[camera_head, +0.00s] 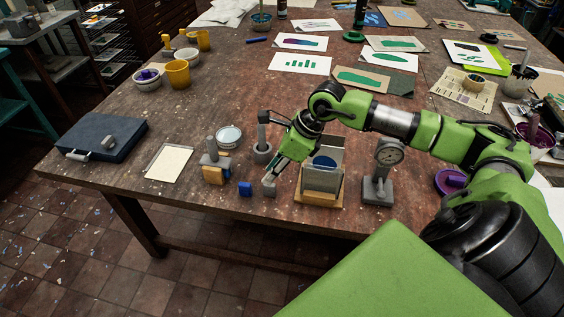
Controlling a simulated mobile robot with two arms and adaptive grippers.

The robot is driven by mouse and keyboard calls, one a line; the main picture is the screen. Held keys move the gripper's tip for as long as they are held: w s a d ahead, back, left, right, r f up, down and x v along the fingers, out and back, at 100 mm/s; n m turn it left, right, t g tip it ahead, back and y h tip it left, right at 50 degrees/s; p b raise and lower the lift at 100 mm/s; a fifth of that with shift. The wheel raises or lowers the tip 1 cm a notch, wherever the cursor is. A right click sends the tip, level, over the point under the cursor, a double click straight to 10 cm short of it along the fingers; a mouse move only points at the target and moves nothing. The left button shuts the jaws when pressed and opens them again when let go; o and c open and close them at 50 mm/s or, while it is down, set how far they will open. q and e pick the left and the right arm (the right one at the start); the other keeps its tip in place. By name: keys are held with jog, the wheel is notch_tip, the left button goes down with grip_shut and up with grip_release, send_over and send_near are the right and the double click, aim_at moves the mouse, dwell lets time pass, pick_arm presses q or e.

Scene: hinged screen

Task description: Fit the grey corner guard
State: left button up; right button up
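My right gripper (271,176) reaches down at the front of the wooden table, just left of the hinged screen (322,182). A small grey piece (269,188), perhaps the grey corner guard, is right at its fingertips. The view is too small to tell whether the fingers are closed on it or only above it. The hinged screen has grey panels on a wooden base, with a dark blue round shape behind the front panel. My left gripper is not in view.
A dial gauge (388,154) stands right of the screen. The table's front edge is close.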

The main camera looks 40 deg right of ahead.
aim_at(273, 185)
jog(key=shift+h, duration=0.4)
jog(key=f+b, duration=0.1)
jog(key=f, duration=0.1)
jog(key=w+f+b, duration=0.1)
jog(key=f+b, duration=0.1)
jog(key=d+f+b, duration=0.1)
jog(key=f, duration=0.2)
jog(key=shift+w, duration=0.3)
jog(key=shift+w+a+f+b, duration=0.1)
jog(key=shift+w+f+b, duration=0.15)
jog(key=shift+b, duration=0.25)
jog(key=shift+c, duration=0.3)
grip_shut()
jog(key=shift+s+r, duration=0.1)
jog(key=shift+r+p, duration=1.05)
jog(key=shift+r, duration=1)
jog(key=shift+a+f, duration=0.1)
